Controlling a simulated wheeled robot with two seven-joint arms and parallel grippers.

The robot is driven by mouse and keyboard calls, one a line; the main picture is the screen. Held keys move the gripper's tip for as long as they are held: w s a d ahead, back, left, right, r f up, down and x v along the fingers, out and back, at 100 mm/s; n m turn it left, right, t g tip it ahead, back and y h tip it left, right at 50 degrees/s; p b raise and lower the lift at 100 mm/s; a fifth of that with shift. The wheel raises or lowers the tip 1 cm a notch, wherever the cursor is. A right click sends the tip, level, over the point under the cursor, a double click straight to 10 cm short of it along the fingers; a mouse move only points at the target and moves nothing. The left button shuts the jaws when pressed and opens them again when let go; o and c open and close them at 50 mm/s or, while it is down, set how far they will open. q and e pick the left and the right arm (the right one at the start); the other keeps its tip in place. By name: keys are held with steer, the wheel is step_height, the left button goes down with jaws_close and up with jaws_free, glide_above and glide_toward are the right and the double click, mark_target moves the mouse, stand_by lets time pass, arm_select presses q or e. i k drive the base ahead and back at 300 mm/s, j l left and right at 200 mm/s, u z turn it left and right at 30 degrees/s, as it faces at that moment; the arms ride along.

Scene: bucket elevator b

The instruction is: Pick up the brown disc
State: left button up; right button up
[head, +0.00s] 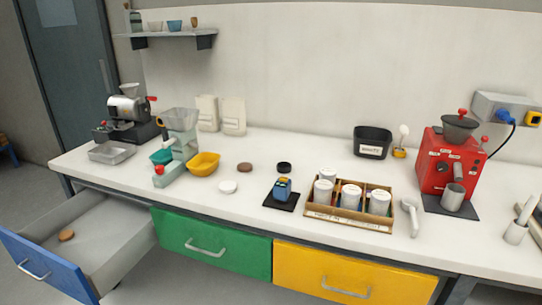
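A dark brown disc (245,167) lies flat on the white counter (190,202), right of the yellow bowl (203,164). A white disc (228,187) lies in front of it and a black disc (284,167) lies to its right, both apart from it. A lighter, orange-brown round piece (66,236) lies inside the open blue drawer (110,240) at lower left. Neither of my grippers is in view.
Behind the yellow bowl are a grey-green machine (180,130) and a metal tray (112,152). A small blue device (282,190) on a black mat and a wooden crate (347,219) with white jars stand to the right. The green drawer (210,244) and yellow drawer (350,280) are shut.

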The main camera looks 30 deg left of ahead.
mark_target(243, 167)
steer(key=u, duration=1.1)
